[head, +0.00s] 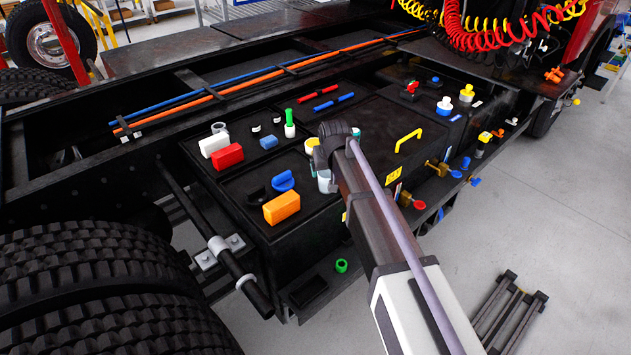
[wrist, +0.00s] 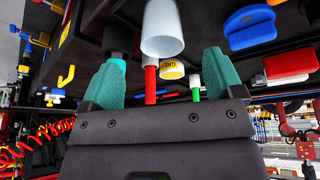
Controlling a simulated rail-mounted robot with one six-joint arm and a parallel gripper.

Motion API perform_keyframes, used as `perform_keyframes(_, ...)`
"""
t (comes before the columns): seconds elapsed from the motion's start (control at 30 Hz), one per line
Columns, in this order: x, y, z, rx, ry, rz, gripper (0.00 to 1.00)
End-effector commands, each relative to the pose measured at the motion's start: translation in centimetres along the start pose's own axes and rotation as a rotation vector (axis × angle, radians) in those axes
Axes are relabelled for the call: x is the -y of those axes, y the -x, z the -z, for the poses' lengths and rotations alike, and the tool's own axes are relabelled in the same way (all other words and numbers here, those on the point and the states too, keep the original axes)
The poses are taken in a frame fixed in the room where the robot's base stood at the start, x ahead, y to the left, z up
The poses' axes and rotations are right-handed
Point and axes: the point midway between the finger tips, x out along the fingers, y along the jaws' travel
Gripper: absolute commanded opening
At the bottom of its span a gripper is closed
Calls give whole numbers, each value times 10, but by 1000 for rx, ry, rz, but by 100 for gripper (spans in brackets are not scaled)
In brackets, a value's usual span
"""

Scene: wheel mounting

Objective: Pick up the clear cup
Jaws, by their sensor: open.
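A pale, translucent-looking cup (head: 326,182) stands on the black panel in the head view, partly hidden by my arm. In the wrist view, which looks inverted, the whitish cup (wrist: 162,28) hangs from the top edge, just beyond and between my fingertips. My gripper (wrist: 163,56) has two teal fingers spread wide apart, with nothing held between them. In the head view my gripper (head: 330,150) is at the cup, and its fingers are mostly hidden behind the wrist. I cannot tell the exact gap between fingers and cup.
Close by are a yellow-lidded item (head: 311,145), a blue knob (head: 283,181), an orange block (head: 281,207) and a green-topped bottle (head: 289,124). A red block (head: 227,156) lies left. A yellow handle (head: 408,139) stands up on the right lid.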

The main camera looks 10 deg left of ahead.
Motion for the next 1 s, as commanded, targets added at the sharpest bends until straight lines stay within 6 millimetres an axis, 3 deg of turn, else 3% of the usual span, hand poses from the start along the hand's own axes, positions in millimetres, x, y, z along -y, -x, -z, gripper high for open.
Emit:
perform_keyframes(0.2, 0, -50, -4, 2, -1, 0, 87)
perform_keyframes(0.47, 0, -61, -2, 3, -1, 0, 87)
perform_keyframes(0.7, 1, -108, -1, 3, -1, 0, 87)
perform_keyframes(0.93, 1, -105, 1, 3, -1, 0, 87)
perform_keyframes(1.0, 1, -105, 1, 3, -1, 0, 82)
